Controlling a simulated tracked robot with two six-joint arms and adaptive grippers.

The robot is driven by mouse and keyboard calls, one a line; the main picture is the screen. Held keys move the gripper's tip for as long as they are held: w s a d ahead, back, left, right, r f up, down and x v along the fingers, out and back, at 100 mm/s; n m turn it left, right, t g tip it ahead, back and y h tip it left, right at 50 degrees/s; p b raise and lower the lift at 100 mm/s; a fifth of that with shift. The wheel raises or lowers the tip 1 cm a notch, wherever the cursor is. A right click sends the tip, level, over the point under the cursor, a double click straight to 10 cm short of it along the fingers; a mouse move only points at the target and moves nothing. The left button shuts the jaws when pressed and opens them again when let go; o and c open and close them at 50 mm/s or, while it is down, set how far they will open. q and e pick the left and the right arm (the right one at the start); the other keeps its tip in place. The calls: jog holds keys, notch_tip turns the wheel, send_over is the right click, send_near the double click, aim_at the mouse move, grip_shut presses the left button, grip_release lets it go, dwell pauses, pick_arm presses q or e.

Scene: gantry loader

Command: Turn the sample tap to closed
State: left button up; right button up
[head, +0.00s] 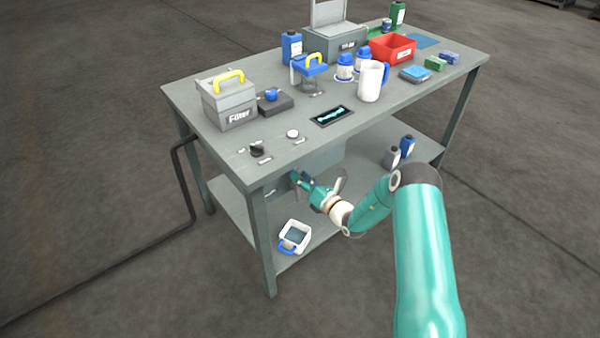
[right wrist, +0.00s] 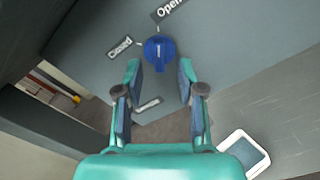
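The sample tap is a round blue knob (right wrist: 158,51) on a grey panel under the tabletop. Two labels, "Open" (right wrist: 170,9) and "Closed" (right wrist: 120,48), sit around it in the right wrist view. Its raised grip runs roughly up and down in that view, seemingly toward the "Open" side; I cannot be sure. My right gripper (right wrist: 160,67) is open and empty, its fingertips pointing at the panel, one to each side below the knob, seemingly apart from it. In the head view the right gripper (head: 303,182) reaches under the table's front edge. My left gripper is not in view.
A white container with a blue handle (head: 295,236) stands on the lower shelf (head: 240,207) below my right gripper. Two bottles stand further right on that shelf. The tabletop (head: 350,125) above holds a grey filter box (head: 228,103), a white jug (head: 371,82) and a red bin (head: 392,48).

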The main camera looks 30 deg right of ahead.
jog(key=shift+w+a, duration=0.1)
jog(key=shift+w, duration=1.35)
jog(key=shift+c, duration=0.3)
